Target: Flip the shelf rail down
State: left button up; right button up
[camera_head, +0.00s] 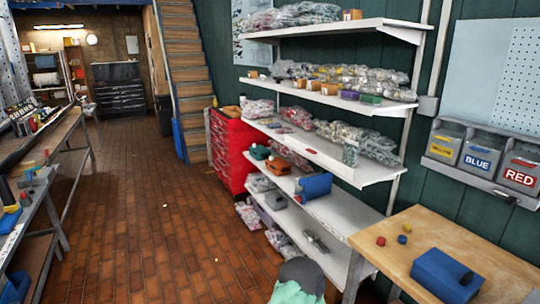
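A white shelf unit stands against the dark green wall, with several boards one above another. Its top board (380,27), second board (375,103), third board (370,172) and a lower board (345,215) show their pale front edges. I cannot make out a separate hinged shelf rail on these edges, nor whether one is up or down. Bagged parts and small boxes lie on the boards. A blue case (314,186) sits on the lower board. Neither of my grippers is in view.
A wooden table (400,246) at the right holds a blue box (440,274) and small coloured pieces. Labelled bins (480,158) hang above it. A red cabinet (232,150) stands beyond the shelves. The brick floor (150,220) is largely clear. A workbench (45,140) lines the left.

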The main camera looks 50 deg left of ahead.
aim_at(349, 173)
jog(key=u, duration=1.25)
jog(key=z, duration=0.35)
jog(key=i+j+z, duration=0.25)
jog(key=i+z, duration=0.15)
jog(key=i+j+z, duration=0.4)
jog(key=i+j, duration=0.7)
jog(key=j, duration=0.15)
jog(key=i+l+z, duration=0.05)
